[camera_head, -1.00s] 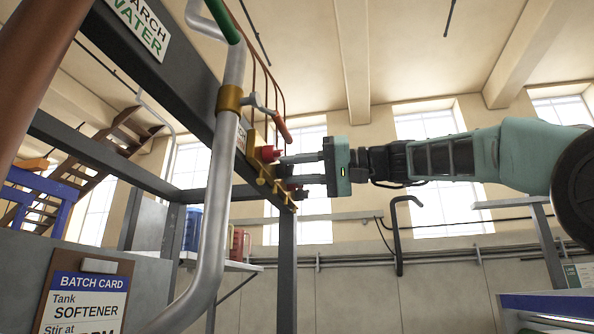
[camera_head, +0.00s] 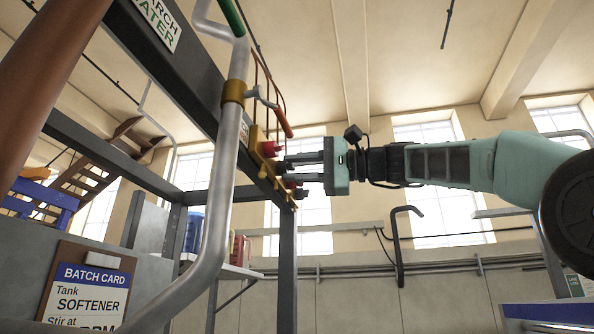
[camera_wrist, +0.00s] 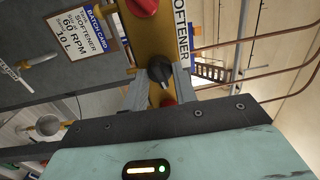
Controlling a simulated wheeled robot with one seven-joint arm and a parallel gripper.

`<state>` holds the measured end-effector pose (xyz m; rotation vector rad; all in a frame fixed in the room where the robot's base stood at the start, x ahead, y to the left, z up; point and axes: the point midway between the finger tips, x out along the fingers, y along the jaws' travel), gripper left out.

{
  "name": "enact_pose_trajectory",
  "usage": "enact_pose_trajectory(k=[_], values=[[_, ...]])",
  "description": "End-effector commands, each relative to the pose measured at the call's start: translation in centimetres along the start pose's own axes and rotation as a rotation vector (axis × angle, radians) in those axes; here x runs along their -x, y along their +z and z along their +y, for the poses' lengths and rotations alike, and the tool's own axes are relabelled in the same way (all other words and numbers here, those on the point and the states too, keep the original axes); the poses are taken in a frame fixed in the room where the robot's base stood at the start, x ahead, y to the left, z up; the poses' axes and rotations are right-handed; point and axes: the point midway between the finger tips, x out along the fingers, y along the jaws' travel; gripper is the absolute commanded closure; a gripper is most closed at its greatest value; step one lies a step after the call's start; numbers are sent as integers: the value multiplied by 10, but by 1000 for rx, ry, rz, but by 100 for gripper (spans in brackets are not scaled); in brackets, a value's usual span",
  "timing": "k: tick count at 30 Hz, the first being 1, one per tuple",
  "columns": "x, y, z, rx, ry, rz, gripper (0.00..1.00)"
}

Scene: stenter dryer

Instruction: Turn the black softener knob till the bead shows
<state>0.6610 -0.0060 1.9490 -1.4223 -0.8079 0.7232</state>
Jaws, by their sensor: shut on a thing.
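The black softener knob (camera_wrist: 160,70) sits on a yellow strip (camera_wrist: 158,92) in the wrist view, beside a sign reading SOFTENER (camera_wrist: 182,35). My gripper (camera_wrist: 158,82) has a grey finger on each side of this knob and is shut on it. In the head view my gripper (camera_head: 286,170) reaches in from the right, level, with its fingertips at the yellow strip on the frame's side. No bead shows in either view. The knob's pointer mark is too small to read.
Red knobs (camera_wrist: 142,7) sit close by on the same strip, one partly hidden behind my gripper. A batch card (camera_head: 85,297) reads SOFTENER. A grey pipe (camera_head: 232,150) and thin copper pipes (camera_wrist: 250,40) run nearby. Room right of the frame, below my arm, looks open.

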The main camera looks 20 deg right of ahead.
Motion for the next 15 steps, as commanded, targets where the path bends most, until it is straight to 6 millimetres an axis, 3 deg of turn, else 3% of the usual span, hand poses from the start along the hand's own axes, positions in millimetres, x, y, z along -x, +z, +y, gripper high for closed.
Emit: enact_pose_trajectory(k=[15], values=[[0,1,1,-489,-18,26,95]])
